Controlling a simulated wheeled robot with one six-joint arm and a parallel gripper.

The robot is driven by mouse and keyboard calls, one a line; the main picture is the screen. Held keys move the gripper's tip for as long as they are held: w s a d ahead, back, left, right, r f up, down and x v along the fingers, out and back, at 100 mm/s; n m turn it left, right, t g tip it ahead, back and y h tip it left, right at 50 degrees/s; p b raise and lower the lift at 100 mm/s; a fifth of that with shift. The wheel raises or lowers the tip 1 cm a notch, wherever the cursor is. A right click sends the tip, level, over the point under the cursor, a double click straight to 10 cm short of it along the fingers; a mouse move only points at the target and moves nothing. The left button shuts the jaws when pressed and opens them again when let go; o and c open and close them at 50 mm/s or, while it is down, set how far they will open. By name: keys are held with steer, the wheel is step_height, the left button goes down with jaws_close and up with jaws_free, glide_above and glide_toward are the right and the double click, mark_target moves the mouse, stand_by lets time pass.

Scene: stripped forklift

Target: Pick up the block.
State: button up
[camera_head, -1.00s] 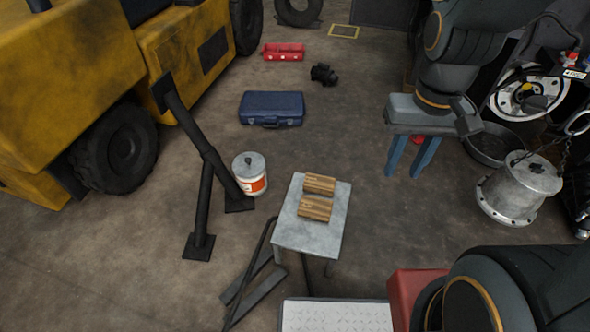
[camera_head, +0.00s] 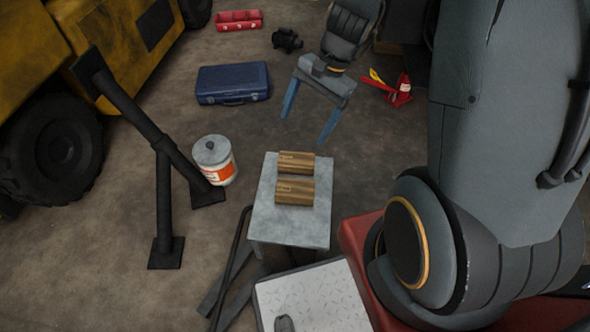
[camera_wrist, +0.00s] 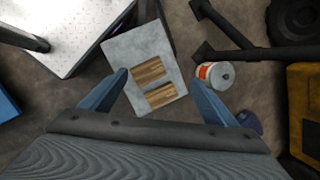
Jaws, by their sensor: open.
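Two wooden blocks, the far one (camera_head: 297,161) and the near one (camera_head: 295,191), lie side by side on a small grey table (camera_head: 290,226). Both also show in the wrist view, one (camera_wrist: 149,71) above the other (camera_wrist: 160,96). The frames do not tell which one the task means. My gripper (camera_head: 308,113) has its blue fingers wide apart and empty. In the head view it appears beyond the table. In the wrist view the blocks appear between the fingers (camera_wrist: 160,80), at a distance and untouched.
A white bucket with an orange label (camera_head: 214,160) stands left of the table, beside a black metal stand (camera_head: 150,125). A blue case (camera_head: 233,83) lies farther back. A light patterned plate (camera_head: 315,298) is in front of the table. A yellow forklift (camera_head: 100,60) fills the left.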

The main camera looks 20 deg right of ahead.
steer(key=w+d+f+m+t+y+b, duration=0.1)
steer(key=w+f+m+b, duration=0.25)
steer(key=f, duration=0.35)
steer(key=w+d+f+m+b, duration=0.1)
steer(key=w+f+m+b, duration=0.2)
steer(key=f, duration=0.5)
steer(key=m+t+b, duration=0.1)
steer(key=m+b, duration=0.4)
steer(key=b, duration=0.2)
glide_above(298, 159)
steer(key=s+d, duration=0.1)
steer(key=d, duration=0.2)
steer(key=shift+y, duration=0.4)
steer(key=f, duration=1.5)
steer(key=shift+s+a, duration=0.15)
steer(key=shift+a, duration=0.1)
steer(key=b+x, duration=0.3)
steer(key=x, duration=0.4)
steer(key=shift+f, duration=0.35)
steer(key=shift+d+r+t, duration=0.1)
steer(key=shift+t, duration=0.2)
steer(key=c, duration=1.4)
steer(key=shift+o, duration=0.2)
